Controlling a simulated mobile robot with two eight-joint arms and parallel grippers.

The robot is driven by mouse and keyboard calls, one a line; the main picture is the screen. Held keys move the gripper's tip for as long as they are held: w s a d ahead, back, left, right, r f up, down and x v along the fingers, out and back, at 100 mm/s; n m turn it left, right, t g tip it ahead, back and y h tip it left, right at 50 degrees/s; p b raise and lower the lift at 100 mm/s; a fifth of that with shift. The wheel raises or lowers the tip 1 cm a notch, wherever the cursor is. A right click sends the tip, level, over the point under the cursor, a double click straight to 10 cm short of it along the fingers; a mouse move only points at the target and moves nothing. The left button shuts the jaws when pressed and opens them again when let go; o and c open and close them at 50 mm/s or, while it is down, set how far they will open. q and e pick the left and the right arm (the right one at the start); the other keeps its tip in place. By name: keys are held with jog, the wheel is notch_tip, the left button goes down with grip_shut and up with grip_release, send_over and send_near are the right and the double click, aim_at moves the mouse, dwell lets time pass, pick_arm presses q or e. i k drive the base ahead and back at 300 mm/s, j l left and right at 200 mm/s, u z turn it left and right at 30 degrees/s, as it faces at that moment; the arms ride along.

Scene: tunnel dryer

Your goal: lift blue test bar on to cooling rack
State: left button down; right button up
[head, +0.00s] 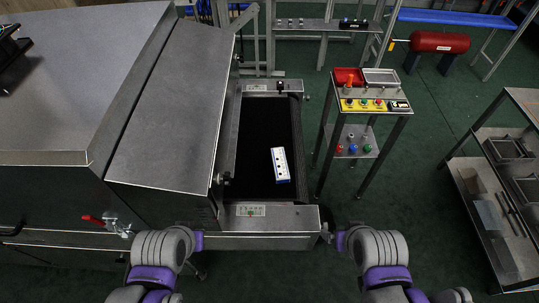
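A white-topped bar with blue along its edges and dark spots (280,165) lies flat on the black conveyor belt (254,130), near the belt's right side and front end. It appears to be the blue test bar. Nothing is holding it. Links of my two arms show at the bottom left and bottom right, short of the conveyor's front end. I cannot make out the fingers of either gripper. A metal shelf unit (462,190) stands at the right edge, partly cut off. I cannot tell whether it is the cooling rack.
The grey dryer housing (180,110) fills the left, with a red-handled valve (92,219) low on its front. A control stand (372,105) with buttons and small trays stands right of the conveyor. A red cylinder (440,41) is behind. Green floor lies clear between stand and shelf.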

aim_at(282, 175)
jog(key=l+u, duration=0.75)
jog(key=k+l+u, duration=0.1)
jog(key=u, duration=0.3)
jog(key=l, duration=0.15)
